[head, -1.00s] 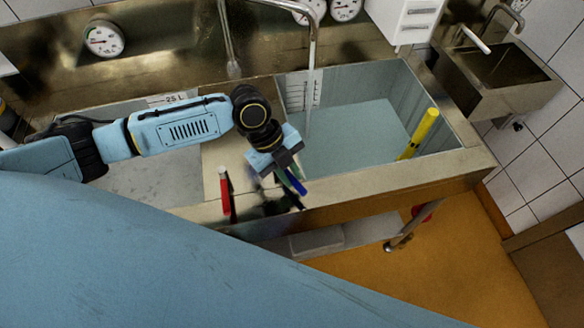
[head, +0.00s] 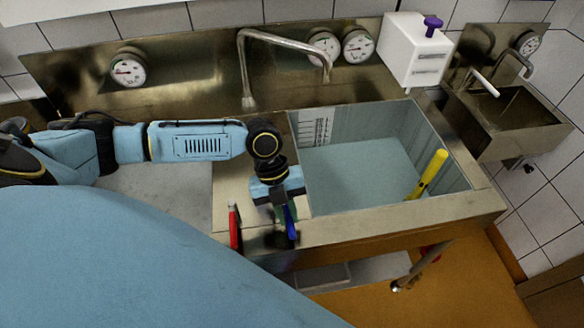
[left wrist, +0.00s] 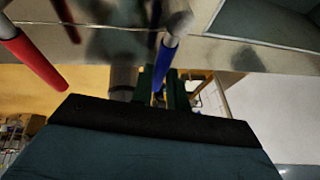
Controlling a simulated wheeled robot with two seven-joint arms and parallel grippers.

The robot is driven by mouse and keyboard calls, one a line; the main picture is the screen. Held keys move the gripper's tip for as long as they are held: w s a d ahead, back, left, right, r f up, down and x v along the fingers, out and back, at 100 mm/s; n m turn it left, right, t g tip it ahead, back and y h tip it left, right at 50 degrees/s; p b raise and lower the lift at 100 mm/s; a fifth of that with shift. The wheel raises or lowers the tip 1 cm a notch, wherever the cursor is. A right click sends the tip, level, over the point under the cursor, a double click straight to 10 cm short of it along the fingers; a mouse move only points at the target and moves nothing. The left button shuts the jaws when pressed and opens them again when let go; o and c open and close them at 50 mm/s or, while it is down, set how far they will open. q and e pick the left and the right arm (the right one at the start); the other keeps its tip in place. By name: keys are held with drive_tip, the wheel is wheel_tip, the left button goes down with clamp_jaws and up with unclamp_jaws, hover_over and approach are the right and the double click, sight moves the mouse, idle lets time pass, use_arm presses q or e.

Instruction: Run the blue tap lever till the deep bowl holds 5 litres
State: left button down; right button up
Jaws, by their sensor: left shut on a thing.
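The blue tap lever (head: 291,223) is at the sink's front edge, pointing roughly straight toward me. My left gripper (head: 286,212) is shut on it; in the left wrist view the fingers (left wrist: 160,88) sit around the lower end of the blue lever (left wrist: 168,52). The deep bowl (head: 432,135) is the right basin and holds bluish water (head: 355,172). A marked scale (head: 315,128) is on its back left wall; its figures are too small to read. The spout (head: 327,72) hangs over the bowl and no stream shows below it. My right gripper is out of view.
A red lever (head: 234,226) stands just left of the blue one, also in the left wrist view (left wrist: 35,62). A yellow cylinder (head: 428,174) leans in the bowl's right side. A white box (head: 415,52) and a small basin (head: 505,108) are at the back right.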

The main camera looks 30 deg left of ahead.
use_arm(q)
drive_tip(key=c, duration=1.4)
unclamp_jaws()
drive_tip(key=shift+o, duration=0.2)
drive_tip(key=v, duration=1.3)
drive_tip(key=shift+r+b, duration=0.2)
drive_tip(key=shift+b, duration=0.25)
drive_tip(key=shift+a, duration=0.1)
